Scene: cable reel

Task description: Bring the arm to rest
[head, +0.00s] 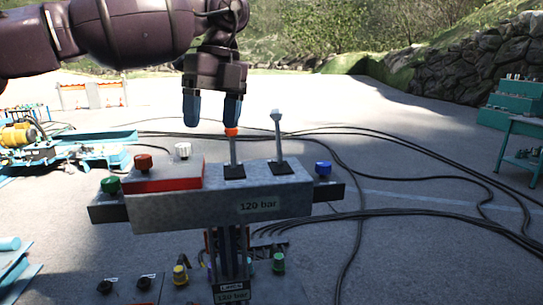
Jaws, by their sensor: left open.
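My left gripper (212,111) comes in from the upper left on my dark arm. Its two blue fingers point down and stand apart, with nothing seen between them. It hangs over the grey control console (160,212). The right-hand finger is close above the orange-tipped lever (233,150); I cannot tell whether they touch. A second lever with a pale tip (279,138) stands to the right, apart from the gripper. My right gripper is not in view.
The console carries a red block (165,178) and red, white, green and blue knobs. Black cables (420,212) lie on the paved ground. A teal bench (520,127) stands at right, and teal machinery (70,155) at left. Open ground lies behind.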

